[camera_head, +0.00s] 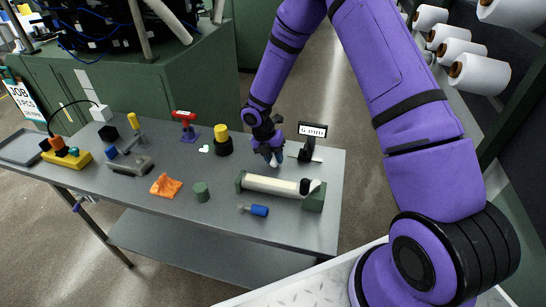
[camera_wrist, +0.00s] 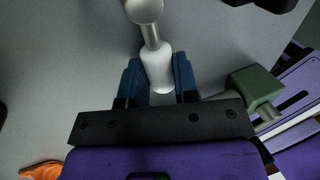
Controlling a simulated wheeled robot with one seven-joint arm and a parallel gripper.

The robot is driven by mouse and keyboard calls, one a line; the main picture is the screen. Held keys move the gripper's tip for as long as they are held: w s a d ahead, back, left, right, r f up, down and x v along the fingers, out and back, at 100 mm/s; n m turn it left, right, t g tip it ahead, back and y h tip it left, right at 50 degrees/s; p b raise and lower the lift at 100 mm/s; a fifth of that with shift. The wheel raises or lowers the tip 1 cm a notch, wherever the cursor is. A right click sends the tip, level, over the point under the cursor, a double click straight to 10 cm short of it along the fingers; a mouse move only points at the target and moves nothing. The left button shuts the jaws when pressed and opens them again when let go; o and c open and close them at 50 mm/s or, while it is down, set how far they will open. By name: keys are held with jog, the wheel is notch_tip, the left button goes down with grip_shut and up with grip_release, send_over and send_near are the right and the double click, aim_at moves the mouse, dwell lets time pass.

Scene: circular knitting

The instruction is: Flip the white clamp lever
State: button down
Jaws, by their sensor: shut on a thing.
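A white handle (camera_wrist: 158,66) with a grey metal stem and a pale round end stands between my fingers in the wrist view. I take it for the white clamp lever, though its base and any clamp body are hard to make out. My gripper (camera_head: 274,160) is over the back of the table, behind the green-ended fixture, and a bit of white shows at its fingertips. In the wrist view my gripper (camera_wrist: 159,84) has its two blue fingers closed against the sides of the white handle.
A white roller (camera_head: 268,185) lies between green blocks in front of my gripper. A small display stand (camera_head: 308,145) is close on the right, a yellow-topped black cup (camera_head: 222,143) on the left. A blue-handled tool (camera_head: 258,210), green cylinder (camera_head: 202,192) and orange cloth (camera_head: 165,186) lie nearer the front.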

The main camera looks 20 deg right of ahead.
dwell(0.3)
jog(key=c, duration=0.9)
grip_release()
jog(key=shift+o, duration=0.2)
jog(key=v, duration=1)
jog(key=shift+r, duration=0.4)
jog(key=shift+w+r, duration=0.1)
jog(key=shift+w, duration=0.05)
jog(key=s+d+r+m+t, duration=0.1)
jog(key=s+d+r+m, duration=0.1)
jog(key=s+r+m, duration=0.45)
jog(key=s+d+r+m+t, duration=0.1)
jog(key=s+d+r+m, duration=0.15)
jog(key=r, duration=0.65)
jog(key=s+d+r+m+t, duration=0.1)
jog(key=s+r+m, duration=0.35)
jog(key=r, duration=0.35)
jog(key=s+d+r+m+t+y, duration=0.1)
jog(key=s+r+m+t, duration=0.1)
jog(key=s+r+m, duration=0.2)
jog(key=s+d+r+m+t+y, duration=0.1)
jog(key=s+r+m, duration=0.3)
jog(key=s+m, duration=0.7)
jog(key=s+t+y, duration=0.1)
jog(key=s, duration=0.3)
jog(key=shift+s+d+r, duration=0.2)
jog(key=shift+s+r, duration=0.1)
jog(key=shift+r, duration=0.1)
